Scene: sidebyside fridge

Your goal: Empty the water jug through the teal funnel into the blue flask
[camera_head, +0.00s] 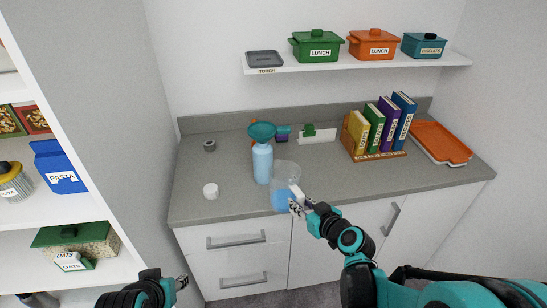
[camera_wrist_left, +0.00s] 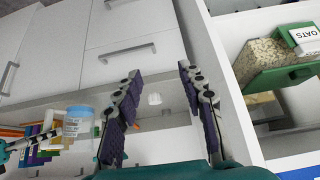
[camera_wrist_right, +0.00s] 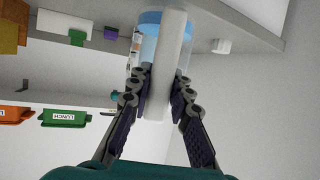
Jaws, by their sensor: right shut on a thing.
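The blue flask (camera_head: 262,165) stands upright on the counter, with the teal funnel (camera_head: 262,131) seated at its mouth. My right gripper (camera_head: 298,203) is shut on the white handle (camera_wrist_right: 168,65) of the clear water jug (camera_head: 285,174). The jug looks roughly upright, with blue water at its bottom, and is held near the counter's front edge, right of and in front of the flask. The jug also shows in the left wrist view (camera_wrist_left: 78,122). My left gripper (camera_wrist_left: 160,72) is open and empty, low at the left, before the cabinet; its tip shows in the head view (camera_head: 181,283).
A white cap-like piece (camera_head: 210,191) and a small grey ring (camera_head: 209,145) lie on the counter (camera_head: 230,205) left of the flask. Books in a rack (camera_head: 378,155) and an orange tray (camera_head: 440,142) stand at the right. A shelf unit (camera_head: 90,208) borders the left.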

